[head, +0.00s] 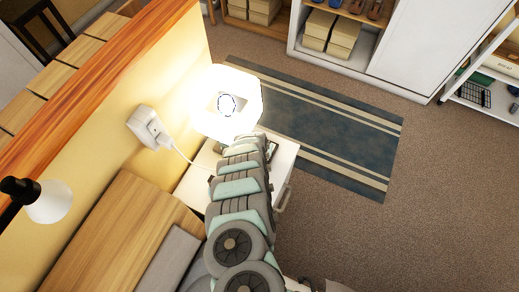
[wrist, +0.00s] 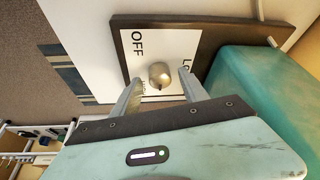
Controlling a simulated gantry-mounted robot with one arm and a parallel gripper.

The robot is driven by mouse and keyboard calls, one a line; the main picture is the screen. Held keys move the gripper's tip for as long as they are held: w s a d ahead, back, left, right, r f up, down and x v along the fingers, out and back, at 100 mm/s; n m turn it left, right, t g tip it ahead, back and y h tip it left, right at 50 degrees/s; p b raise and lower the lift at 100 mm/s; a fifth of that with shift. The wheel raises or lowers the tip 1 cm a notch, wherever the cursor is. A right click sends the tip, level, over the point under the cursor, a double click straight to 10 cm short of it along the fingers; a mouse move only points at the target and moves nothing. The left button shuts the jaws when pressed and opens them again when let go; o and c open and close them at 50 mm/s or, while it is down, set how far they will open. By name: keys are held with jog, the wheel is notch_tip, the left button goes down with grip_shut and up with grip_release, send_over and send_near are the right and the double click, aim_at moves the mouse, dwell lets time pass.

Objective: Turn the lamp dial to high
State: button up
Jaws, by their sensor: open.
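The lamp (head: 226,85) is lit and glows brightly on a white bedside cabinet in the head view. In the wrist view, the round metallic dial (wrist: 160,73) sits on a white plate (wrist: 128,62) with a dark frame. The plate reads "OFF" on the left and a partly hidden "Lo" on the right. My gripper (wrist: 160,78) is open, with one finger on each side of the dial. I cannot tell whether either finger touches it. In the head view, my arm hides most of the dial area.
The white cabinet (head: 284,160) stands beside a headboard wall with a plugged-in white socket adapter (head: 149,127); its cord runs towards the lamp. A blue striped rug (head: 330,125) and open carpet lie to the right. A second lamp (head: 48,203) is at the left edge.

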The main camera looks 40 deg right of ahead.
jog(key=shift+s+a+r, duration=0.1)
jog(key=shift+a+r, duration=0.1)
jog(key=shift+r, duration=0.3)
jog(key=shift+s+a+r, duration=0.1)
jog(key=shift+s+a, duration=0.05)
jog(key=shift+a, duration=0.05)
jog(key=s+a+p, duration=0.1)
jog(key=s+a, duration=0.1)
jog(key=s+a+p, duration=0.2)
jog(key=a, duration=0.1)
jog(key=s+a+p, duration=0.2)
jog(key=a, duration=0.1)
jog(key=shift+a+r, duration=0.1)
jog(key=shift+r, duration=0.1)
jog(key=shift+s+a+f+p, duration=0.25)
jog(key=shift+s+a+p, duration=0.15)
jog(key=shift+a+p, duration=0.2)
